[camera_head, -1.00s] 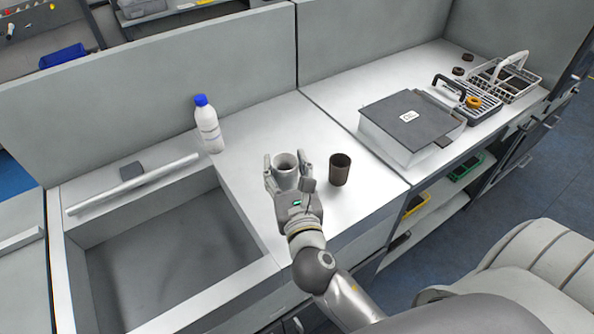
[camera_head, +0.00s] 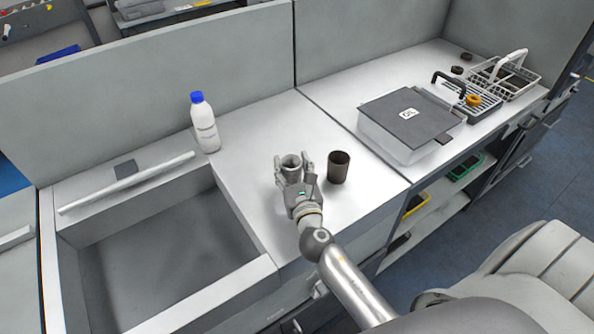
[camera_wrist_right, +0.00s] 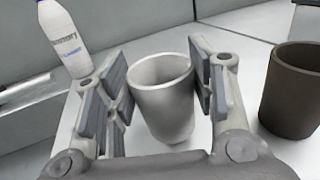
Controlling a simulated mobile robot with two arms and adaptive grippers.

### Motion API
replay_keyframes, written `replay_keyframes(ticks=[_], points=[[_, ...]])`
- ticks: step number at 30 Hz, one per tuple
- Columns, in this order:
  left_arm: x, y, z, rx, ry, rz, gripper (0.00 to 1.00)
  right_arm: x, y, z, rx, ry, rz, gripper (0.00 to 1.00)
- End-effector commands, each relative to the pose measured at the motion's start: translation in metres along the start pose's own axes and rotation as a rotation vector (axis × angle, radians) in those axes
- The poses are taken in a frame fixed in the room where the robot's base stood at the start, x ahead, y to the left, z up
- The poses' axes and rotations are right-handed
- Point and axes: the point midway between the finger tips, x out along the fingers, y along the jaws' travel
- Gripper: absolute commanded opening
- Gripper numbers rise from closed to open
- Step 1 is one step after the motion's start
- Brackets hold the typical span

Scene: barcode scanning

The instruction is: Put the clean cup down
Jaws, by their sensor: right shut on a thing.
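The light grey clean cup (camera_head: 291,162) is upright between the two fingers of my right gripper (camera_head: 294,168), over the counter just right of the sink. In the right wrist view the cup (camera_wrist_right: 163,95) stands between the finger pads of the gripper (camera_wrist_right: 160,90), its open rim facing up. The right gripper is shut on it. The cup's base is at or very near the counter; I cannot tell whether it touches. A dark brown cup (camera_head: 338,168) stands upright just to the right, apart from the gripper; it also shows in the wrist view (camera_wrist_right: 292,92). My left gripper is not in view.
A white bottle with a blue cap (camera_head: 204,124) stands behind and left. The sink (camera_head: 165,250) opens on the left. A lidded grey box (camera_head: 410,118) and wire racks (camera_head: 505,78) occupy the right counter. The counter (camera_head: 265,128) behind the cup is clear.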

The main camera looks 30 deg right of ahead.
Motion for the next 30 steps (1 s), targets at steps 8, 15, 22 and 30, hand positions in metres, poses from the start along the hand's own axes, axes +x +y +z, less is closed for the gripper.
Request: replay_keyframes(ticks=[8,15,22,30], points=[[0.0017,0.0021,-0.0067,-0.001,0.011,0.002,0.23,0.0000,-0.0002,-0.0014,0.000,-0.001,0.000,0.28],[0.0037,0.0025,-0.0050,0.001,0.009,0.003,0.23,0.0000,0.0000,-0.0043,0.000,0.000,0.000,0.64],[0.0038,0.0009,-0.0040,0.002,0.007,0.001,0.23,-0.0001,-0.0001,-0.0042,0.000,0.000,0.000,0.73],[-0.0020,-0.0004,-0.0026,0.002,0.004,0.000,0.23,-0.0001,-0.0001,0.0025,0.000,-0.001,0.000,0.73]])
